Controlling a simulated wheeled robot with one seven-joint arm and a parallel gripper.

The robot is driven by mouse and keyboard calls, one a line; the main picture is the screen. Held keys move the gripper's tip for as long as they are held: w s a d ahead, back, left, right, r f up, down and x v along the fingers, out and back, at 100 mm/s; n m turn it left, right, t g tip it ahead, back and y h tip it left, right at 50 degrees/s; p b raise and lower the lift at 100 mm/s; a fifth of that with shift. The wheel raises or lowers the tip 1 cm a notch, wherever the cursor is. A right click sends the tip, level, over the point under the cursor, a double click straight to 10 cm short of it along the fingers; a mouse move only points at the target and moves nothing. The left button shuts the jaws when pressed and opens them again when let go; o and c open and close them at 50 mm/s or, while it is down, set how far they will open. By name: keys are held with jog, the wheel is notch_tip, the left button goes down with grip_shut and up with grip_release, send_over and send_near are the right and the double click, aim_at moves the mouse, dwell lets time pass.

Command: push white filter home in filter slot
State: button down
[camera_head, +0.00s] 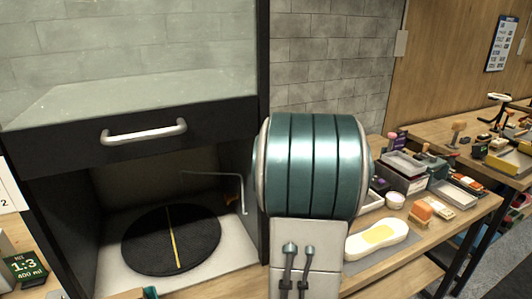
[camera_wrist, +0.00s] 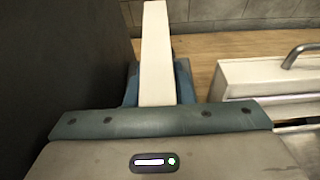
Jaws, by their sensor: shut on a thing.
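The white filter (camera_wrist: 155,45) shows in the wrist view as a long pale bar standing out beyond my gripper. My gripper (camera_wrist: 157,84) is shut on it, with one teal finger on each side. The far end of the filter reaches the top edge of the picture, so its tip is out of sight. I cannot make out the filter slot in either view, nor tell whether the filter touches it. In the head view my large teal arm link covers the middle, and neither my gripper nor the filter can be made out there.
A dark cabinet wall (camera_wrist: 65,50) stands close left of the filter. A white box (camera_wrist: 265,78) with a metal handle is at right. In the head view, the open-fronted cabinet (camera_head: 60,135) holds a black round turntable (camera_head: 150,240). A cluttered bench (camera_head: 365,219) stands right.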

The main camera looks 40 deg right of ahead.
jog(key=shift+f, duration=0.3)
jog(key=c, duration=1.2)
grip_release()
jog(key=shift+o, duration=0.2)
jog(key=shift+s, duration=0.15)
jog(key=v, duration=1.3)
jog(key=shift+s+a, duration=0.15)
jog(key=shift+s, duration=0.15)
jog(key=shift+r, duration=0.1)
